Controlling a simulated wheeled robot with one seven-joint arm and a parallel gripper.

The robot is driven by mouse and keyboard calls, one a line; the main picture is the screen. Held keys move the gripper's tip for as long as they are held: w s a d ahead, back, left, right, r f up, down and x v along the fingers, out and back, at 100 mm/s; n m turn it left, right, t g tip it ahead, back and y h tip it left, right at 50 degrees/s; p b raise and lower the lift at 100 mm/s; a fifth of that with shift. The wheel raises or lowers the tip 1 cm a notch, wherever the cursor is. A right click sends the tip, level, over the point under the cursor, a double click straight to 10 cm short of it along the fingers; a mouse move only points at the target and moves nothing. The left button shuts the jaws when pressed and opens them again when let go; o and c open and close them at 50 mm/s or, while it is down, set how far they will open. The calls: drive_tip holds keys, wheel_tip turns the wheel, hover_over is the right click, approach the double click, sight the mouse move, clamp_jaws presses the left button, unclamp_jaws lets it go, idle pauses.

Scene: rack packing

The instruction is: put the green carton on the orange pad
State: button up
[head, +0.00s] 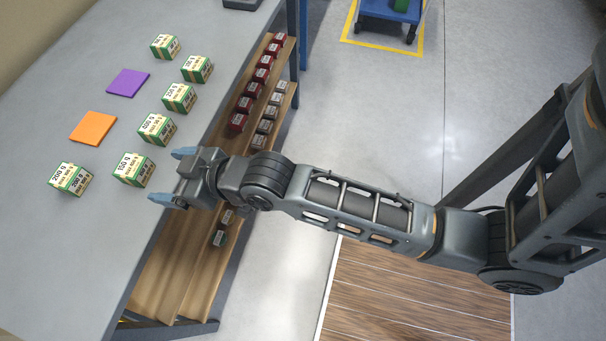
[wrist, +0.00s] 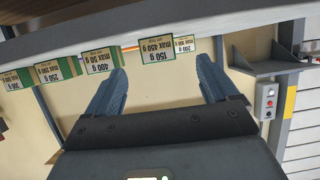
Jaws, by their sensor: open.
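Several white cartons with green edges and printed weight labels stand on the grey table (head: 60,235). The carton nearest my gripper (head: 134,169) stands close to the table's front edge; its label appears to read 150 g, and in the wrist view this carton (wrist: 157,51) lies between and beyond my fingertips. The orange pad (head: 93,127) lies flat and bare on the table, farther in than that carton. My gripper (head: 170,177) is open and empty at the table edge, fingers pointing at the carton with a gap left. The fingers (wrist: 161,68) also show apart in the wrist view.
Other green-edged cartons stand near the pad: one at the left (head: 71,178) and one towards the back (head: 157,128). A purple pad (head: 128,83) is bare. A wooden shelf (head: 290,95) with red and grey boxes sits below the edge. A blue cart (head: 390,12) stands far off.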

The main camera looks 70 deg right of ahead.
drive_tip(key=s+r, duration=0.2)
drive_tip(key=s, duration=1.7)
drive_tip(key=s+r+t, duration=0.1)
drive_tip(key=s+r, duration=0.8)
drive_tip(key=s, duration=0.2)
drive_tip(key=shift+s+r, duration=0.15)
drive_tip(key=shift+r, duration=0.1)
drive_tip(key=shift+d, duration=0.1)
